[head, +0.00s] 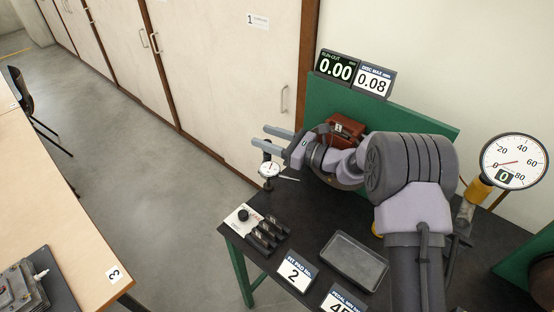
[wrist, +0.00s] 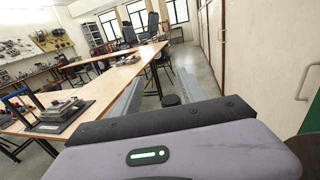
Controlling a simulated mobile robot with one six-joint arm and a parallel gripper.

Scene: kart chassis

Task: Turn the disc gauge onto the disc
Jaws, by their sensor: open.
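The disc gauge, a small round white dial (head: 269,169) with a thin pointer arm, stands at the left edge of the black bench in the head view. My gripper (head: 271,139) is open and empty, its two grey fingers pointing left, above and behind the dial. The fingers (wrist: 158,98) also show in the wrist view, spread over floor and tables. A red-brown block (head: 345,128), perhaps the brake caliper, shows behind my arm. The run-out display (head: 336,67) reads 0.00.
The disc-max display (head: 374,81) reads 0.08. A black-knobbed box (head: 243,217), several dark blocks, a grey tray (head: 353,262) and number cards lie on the bench front. A large pressure-type dial (head: 514,162) stands right. Open floor lies left, then a wooden table (head: 50,225).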

